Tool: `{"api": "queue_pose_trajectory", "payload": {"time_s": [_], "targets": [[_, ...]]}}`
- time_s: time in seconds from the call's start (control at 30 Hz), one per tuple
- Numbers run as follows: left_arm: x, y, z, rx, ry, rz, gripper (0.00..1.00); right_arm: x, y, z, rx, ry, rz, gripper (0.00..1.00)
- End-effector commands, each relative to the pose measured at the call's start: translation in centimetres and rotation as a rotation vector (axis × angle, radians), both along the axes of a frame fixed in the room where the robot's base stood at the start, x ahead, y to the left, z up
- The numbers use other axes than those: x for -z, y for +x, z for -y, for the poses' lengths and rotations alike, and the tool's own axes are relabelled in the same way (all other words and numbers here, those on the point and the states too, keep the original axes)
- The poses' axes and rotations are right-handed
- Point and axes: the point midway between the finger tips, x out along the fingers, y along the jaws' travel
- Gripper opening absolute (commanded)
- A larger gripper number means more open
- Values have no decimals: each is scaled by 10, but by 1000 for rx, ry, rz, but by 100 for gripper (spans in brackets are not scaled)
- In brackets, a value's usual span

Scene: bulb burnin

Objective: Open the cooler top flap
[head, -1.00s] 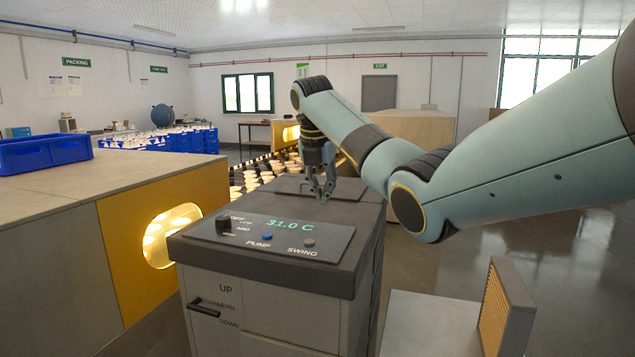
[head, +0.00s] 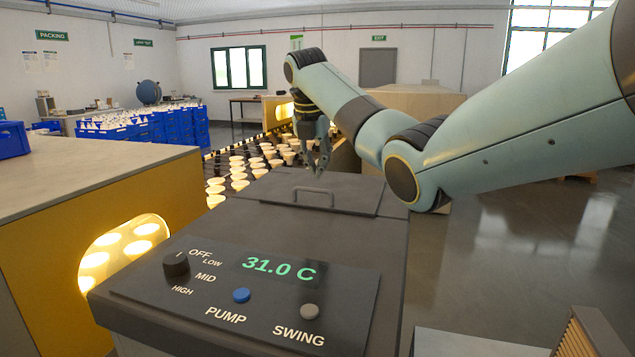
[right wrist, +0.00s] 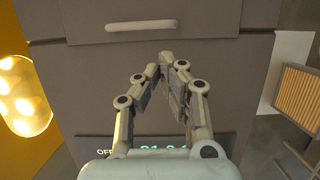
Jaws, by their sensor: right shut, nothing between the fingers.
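The cooler (head: 230,230) is a grey box with a dark top. Its top flap (head: 350,186) is a flat dark panel at the far part of the top, lying closed, with a bar handle (head: 313,192) near its front edge. The handle also shows at the top of the right wrist view (right wrist: 141,25). My right gripper (head: 316,172) is shut and empty, pointing down above the flap, just behind the handle in the head view. In the right wrist view its fingertips (right wrist: 167,58) meet, apart from the handle. My left gripper is not in view.
The cooler's control panel (head: 250,290) has a knob, blue and grey buttons and a 31.0 C display. A yellow-sided bench (head: 110,200) stands at left. A conveyor with several bulbs (head: 265,160) runs behind. A slatted pad (head: 585,335) is at lower right.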

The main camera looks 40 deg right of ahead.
Motion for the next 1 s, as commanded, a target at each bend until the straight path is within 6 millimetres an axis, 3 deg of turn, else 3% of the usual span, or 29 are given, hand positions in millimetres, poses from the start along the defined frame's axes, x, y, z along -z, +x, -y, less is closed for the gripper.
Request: {"api": "queue_pose_trajectory", "payload": {"time_s": [0.5, 0.7, 1.0], "targets": [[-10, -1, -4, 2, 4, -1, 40, 79, 11, 22, 1, 1, -1, 0], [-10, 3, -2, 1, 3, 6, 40, 90, 13, 25, 0, 0, 0, 0], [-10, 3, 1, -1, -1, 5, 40, 91, 13, 25, 0, -1, 0, 0]]}}
